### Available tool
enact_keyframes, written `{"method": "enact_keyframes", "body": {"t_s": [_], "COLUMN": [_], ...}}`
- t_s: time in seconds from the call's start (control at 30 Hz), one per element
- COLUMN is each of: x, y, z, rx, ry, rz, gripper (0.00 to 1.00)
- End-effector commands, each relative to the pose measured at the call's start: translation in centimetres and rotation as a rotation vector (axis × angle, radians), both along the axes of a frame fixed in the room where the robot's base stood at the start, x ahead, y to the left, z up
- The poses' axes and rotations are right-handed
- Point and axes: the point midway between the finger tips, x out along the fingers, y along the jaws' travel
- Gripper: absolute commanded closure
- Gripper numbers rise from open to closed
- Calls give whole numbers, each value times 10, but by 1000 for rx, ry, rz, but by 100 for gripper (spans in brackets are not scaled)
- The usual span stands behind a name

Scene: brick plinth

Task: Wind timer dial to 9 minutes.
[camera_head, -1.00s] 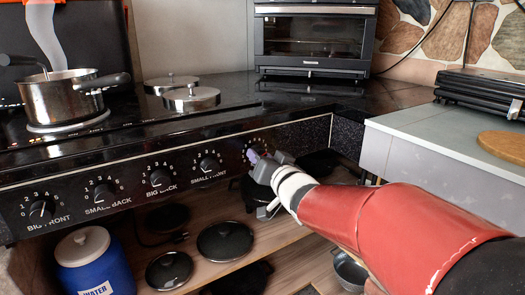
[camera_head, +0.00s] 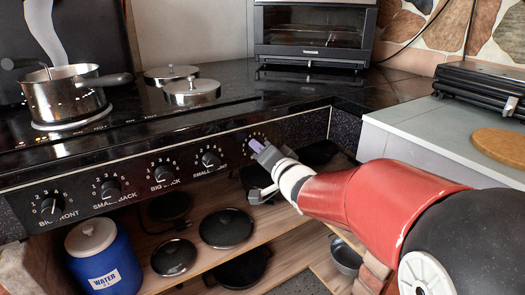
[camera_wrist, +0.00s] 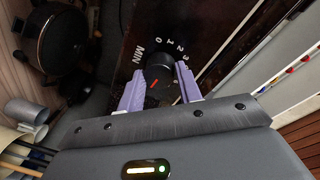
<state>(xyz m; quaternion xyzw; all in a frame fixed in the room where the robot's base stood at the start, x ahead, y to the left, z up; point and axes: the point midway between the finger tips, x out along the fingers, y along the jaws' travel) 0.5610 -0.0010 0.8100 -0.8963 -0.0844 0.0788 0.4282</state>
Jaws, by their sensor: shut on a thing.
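The timer dial (camera_wrist: 160,62) is a dark round knob with a red mark, in the wrist view. White figures 0 to 3 and "MIN" show on the panel beyond it. The red mark lies on the near side of the knob, between the fingers; the exact minute it marks cannot be read. My gripper (camera_wrist: 160,74) has its purple fingers on either side of the knob and is shut on it. In the head view, my gripper (camera_head: 259,147) meets the right end of the stove panel, and the dial is mostly hidden behind the fingers.
Several burner knobs, such as the small-back knob (camera_head: 110,190), line the front panel to the left. A pot (camera_head: 65,97) and metal lids stand on the stove. Pans and a blue water jug (camera_head: 103,262) sit below. A grey counter (camera_head: 430,135) is at right.

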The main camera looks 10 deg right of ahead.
Motion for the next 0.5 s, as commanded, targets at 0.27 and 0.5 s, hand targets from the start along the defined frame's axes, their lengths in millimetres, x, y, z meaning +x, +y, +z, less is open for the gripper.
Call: {"method": "enact_keyframes", "body": {"t_s": [0.27, 0.5], "x": [0, 0], "y": [0, 0], "z": [0, 0], "rx": [-1, -1], "ry": [-1, 0], "rz": [1, 0], "gripper": [88, 43]}}
